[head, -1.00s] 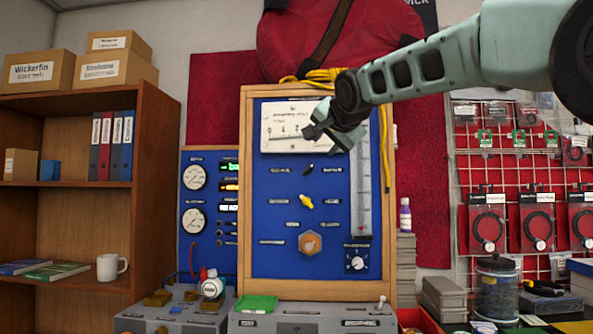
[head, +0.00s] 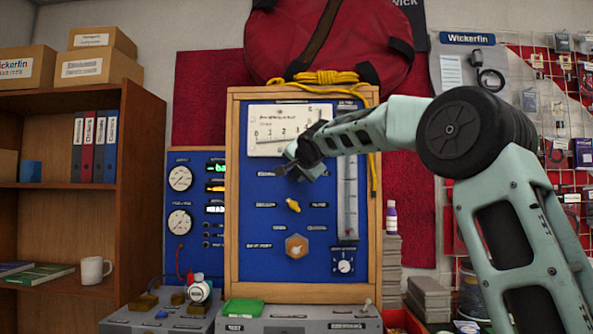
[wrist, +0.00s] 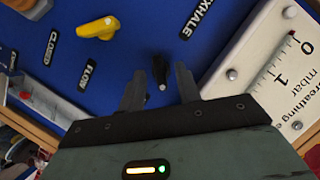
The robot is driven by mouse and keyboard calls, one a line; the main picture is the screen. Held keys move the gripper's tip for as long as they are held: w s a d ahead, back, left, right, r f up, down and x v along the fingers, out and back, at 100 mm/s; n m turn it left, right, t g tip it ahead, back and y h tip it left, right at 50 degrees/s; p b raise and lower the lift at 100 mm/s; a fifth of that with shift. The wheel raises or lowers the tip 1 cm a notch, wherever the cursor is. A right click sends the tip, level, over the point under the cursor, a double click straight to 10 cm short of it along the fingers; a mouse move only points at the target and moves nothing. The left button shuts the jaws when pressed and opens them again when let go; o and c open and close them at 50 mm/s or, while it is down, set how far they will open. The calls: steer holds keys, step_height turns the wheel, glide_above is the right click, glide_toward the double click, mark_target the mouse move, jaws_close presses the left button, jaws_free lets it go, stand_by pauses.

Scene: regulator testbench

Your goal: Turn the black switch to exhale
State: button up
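The black switch (wrist: 160,70) is a small dark knob with a pale tip on the blue panel (head: 260,258). In the wrist view it sits between the two spread fingers of my gripper (wrist: 160,88), with a gap on each side. The "EXHALE" label (wrist: 197,18) is up and to the right of it in the wrist view. In the head view my gripper (head: 292,172) is in front of the panel's upper middle and hides the switch. I cannot tell how deep the fingers are around it.
A yellow knob (head: 293,206) sits just below, beside "CLOSED" and "FLOW" labels. A white ruled gauge (wrist: 285,75) is close to my gripper's right in the wrist view. A brown hexagonal knob (head: 297,245) and a dial (head: 344,261) are lower. A wooden frame (head: 232,200) edges the panel.

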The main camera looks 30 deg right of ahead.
steer(key=shift+w, duration=0.15)
jaws_close()
